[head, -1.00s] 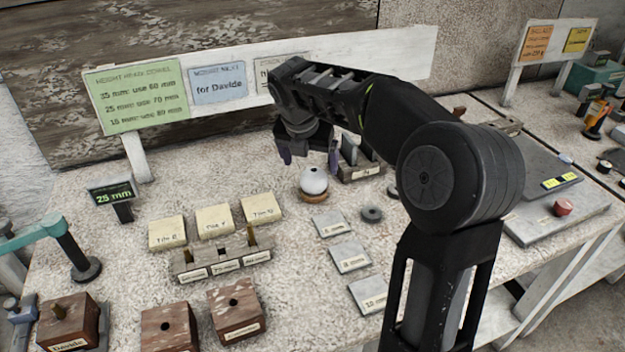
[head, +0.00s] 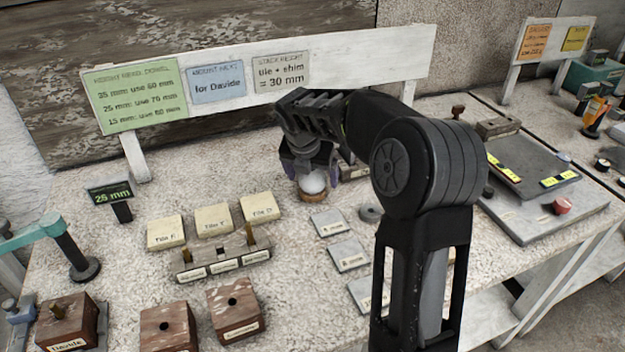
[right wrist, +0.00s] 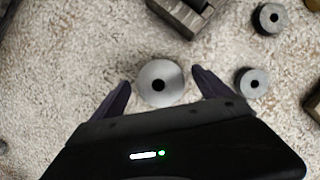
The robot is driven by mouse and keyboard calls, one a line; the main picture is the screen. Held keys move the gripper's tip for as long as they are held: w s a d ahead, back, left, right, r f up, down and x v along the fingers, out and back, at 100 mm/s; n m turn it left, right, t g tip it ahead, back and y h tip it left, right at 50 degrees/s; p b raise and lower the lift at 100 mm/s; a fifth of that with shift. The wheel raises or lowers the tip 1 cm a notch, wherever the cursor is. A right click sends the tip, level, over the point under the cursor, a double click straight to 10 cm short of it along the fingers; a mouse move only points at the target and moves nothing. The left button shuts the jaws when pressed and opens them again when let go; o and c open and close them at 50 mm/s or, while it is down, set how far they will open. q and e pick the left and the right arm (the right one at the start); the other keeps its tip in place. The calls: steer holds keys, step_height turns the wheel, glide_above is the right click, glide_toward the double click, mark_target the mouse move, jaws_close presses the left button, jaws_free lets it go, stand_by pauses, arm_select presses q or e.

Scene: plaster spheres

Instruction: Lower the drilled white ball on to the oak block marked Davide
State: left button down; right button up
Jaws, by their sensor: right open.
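The drilled white ball (head: 313,183) sits on a small brown ring-like stand (head: 312,196) near the middle of the table. Its dark hole faces up in the right wrist view, where the ball (right wrist: 172,76) lies between the fingers. My right gripper (head: 309,171) is open just above and around the ball, one finger to each side, with a visible gap at each in the wrist view. The oak block marked Davide (head: 80,324) stands at the table's front left with a brown peg upright in its top. My left gripper is not in view.
Two other drilled wooden blocks (head: 168,328) (head: 236,309) stand right of the Davide block. Behind them are a labelled rack (head: 222,259) and several cream tiles (head: 213,219). A teal-armed post (head: 72,250) stands at left.

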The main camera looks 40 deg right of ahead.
stand_by(0.6)
steer(key=c, duration=1.7)
